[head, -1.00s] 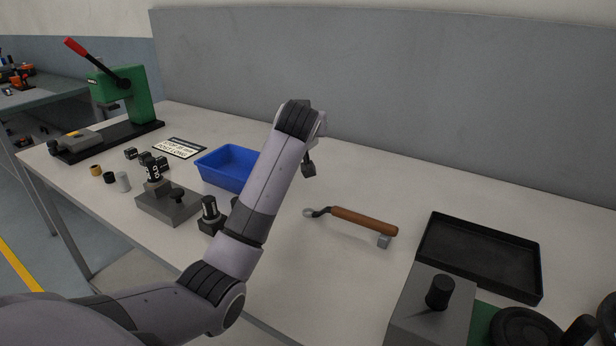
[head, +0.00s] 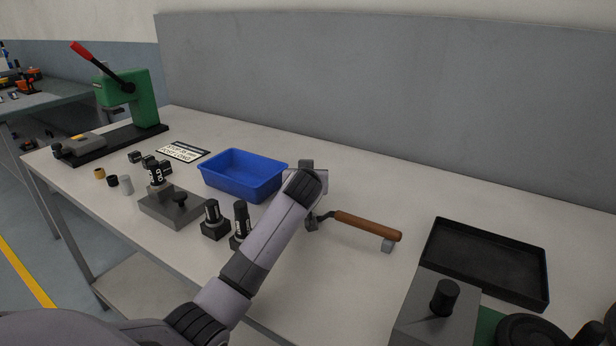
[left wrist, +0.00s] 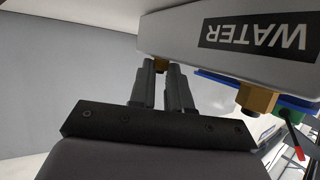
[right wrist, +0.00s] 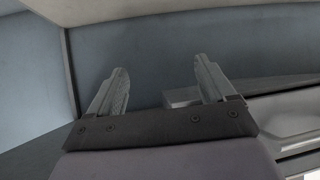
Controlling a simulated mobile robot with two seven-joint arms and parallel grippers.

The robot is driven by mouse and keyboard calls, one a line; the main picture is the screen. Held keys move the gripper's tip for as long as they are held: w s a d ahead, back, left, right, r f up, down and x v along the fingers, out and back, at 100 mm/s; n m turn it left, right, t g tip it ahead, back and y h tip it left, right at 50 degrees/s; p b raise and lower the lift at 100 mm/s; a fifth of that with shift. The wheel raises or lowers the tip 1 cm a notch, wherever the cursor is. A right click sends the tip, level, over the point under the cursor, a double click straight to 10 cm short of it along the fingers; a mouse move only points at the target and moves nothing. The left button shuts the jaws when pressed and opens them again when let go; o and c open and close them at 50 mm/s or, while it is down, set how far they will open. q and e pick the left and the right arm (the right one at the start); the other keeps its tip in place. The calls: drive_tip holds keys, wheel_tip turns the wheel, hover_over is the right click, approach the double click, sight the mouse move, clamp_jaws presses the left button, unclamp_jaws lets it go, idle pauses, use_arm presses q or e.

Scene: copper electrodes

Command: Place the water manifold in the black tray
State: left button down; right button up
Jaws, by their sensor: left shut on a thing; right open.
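The water manifold (left wrist: 225,40) is a grey block with an upside-down WATER label and brass fittings, close up in the left wrist view. My left gripper (left wrist: 160,75) is shut on it near one brass fitting; the exact contact is partly hidden. In the head view my left wrist hides the manifold, above the table between the blue bin and the wooden-handled tool. The black tray (head: 431,257) lies at the right of the table and looks empty. My right gripper (right wrist: 160,85) is open and empty in the right wrist view, away from the table.
A blue bin (head: 245,185) stands behind my left arm. A wooden-handled tool (head: 365,225) lies between that arm and the tray. A grey block with a black knob (head: 445,298) stands in front of the tray. Black posts, a fixture (head: 170,208) and a green press (head: 140,100) are left.

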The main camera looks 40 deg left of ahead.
use_arm(q)
drive_tip(key=shift+r, duration=0.1)
drive_tip(key=c, duration=1.1)
unclamp_jaws()
drive_tip(key=shift+f, duration=0.2)
drive_tip(key=shift+s+r, duration=0.1)
drive_tip(key=shift+r, duration=0.05)
